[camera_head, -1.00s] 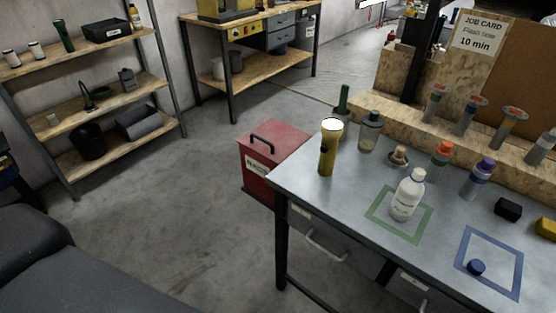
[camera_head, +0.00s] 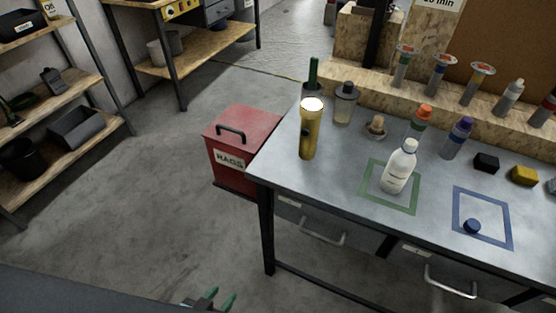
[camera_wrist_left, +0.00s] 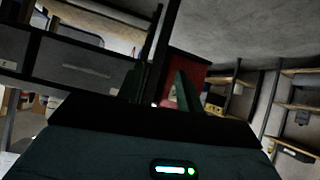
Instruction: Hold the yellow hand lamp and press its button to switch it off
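The yellow hand lamp (camera_head: 309,137) stands upright near the left end of the grey metal table (camera_head: 330,183), its lens at the top glowing bright white. I cannot make out its button. My left gripper (camera_head: 217,300) shows at the bottom edge of the head view, low over the floor, well apart from the lamp. Its two green-tipped fingers are spread with nothing between them. They also show in the left wrist view (camera_wrist_left: 160,90). My right gripper is not in view.
A white bottle (camera_head: 400,167) stands in a green outline, right of the lamp. A dark bottle with a green neck (camera_head: 313,75) and a grey-capped jar (camera_head: 345,103) stand behind the lamp. A red rags bin (camera_head: 243,145) stands left of the table. Open floor lies left of the table.

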